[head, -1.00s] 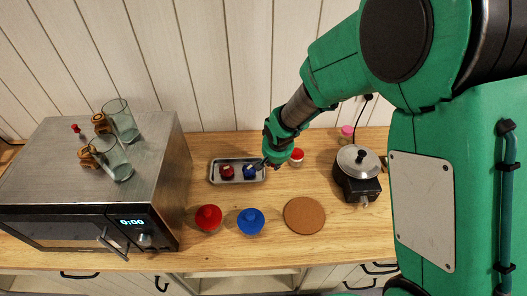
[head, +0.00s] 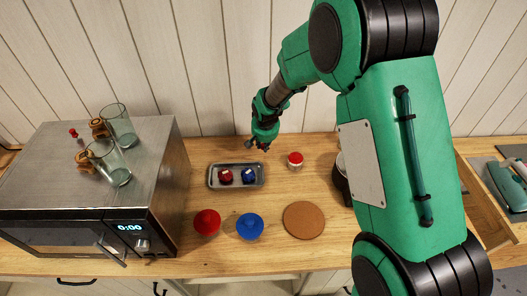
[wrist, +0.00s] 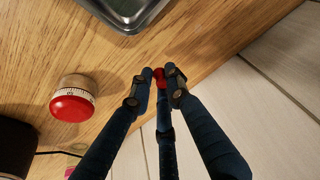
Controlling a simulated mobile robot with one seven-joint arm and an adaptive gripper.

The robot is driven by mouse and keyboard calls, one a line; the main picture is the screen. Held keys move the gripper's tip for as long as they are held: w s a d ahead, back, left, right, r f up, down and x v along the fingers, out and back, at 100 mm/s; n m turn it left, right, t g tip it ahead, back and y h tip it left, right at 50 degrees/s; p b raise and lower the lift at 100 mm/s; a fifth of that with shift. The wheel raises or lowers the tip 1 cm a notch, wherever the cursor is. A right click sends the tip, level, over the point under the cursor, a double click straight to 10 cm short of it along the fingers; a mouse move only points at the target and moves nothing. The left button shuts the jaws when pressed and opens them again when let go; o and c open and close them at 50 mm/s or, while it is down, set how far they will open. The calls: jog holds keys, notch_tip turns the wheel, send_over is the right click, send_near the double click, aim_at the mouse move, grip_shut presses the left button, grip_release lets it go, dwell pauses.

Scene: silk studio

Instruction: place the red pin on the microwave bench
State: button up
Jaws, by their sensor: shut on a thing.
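My gripper (wrist: 161,80) is shut on a small red piece (wrist: 160,76) that shows between its fingertips in the wrist view; it looks like a red pin, mostly hidden by the fingers. In the head view my gripper (head: 258,146) hangs above the bench behind the grey tray's right end, and the held piece cannot be made out. A small red pin-like thing (head: 73,132) stands on top of the microwave (head: 165,150), at its back left. The microwave stands on the left of the wooden bench (head: 330,240).
The grey tray (head: 212,184) holds a red piece (head: 225,176) and a blue piece (head: 249,176). A red cone (head: 207,222), a blue cone (head: 250,226) and a cork disc (head: 304,219) are in front.

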jog(key=shift+f, duration=0.1)
jog(key=shift+f+b, duration=0.3)
jog(key=shift+f, duration=1.35)
jog(key=shift+f, duration=0.2)
jog(key=o, duration=0.7)
jog(key=shift+o, duration=0.2)
jog(key=shift+r, duration=0.1)
jog(key=p+v, duration=0.1)
jog(key=v, duration=1.1)
jog(key=shift+r, duration=0.1)
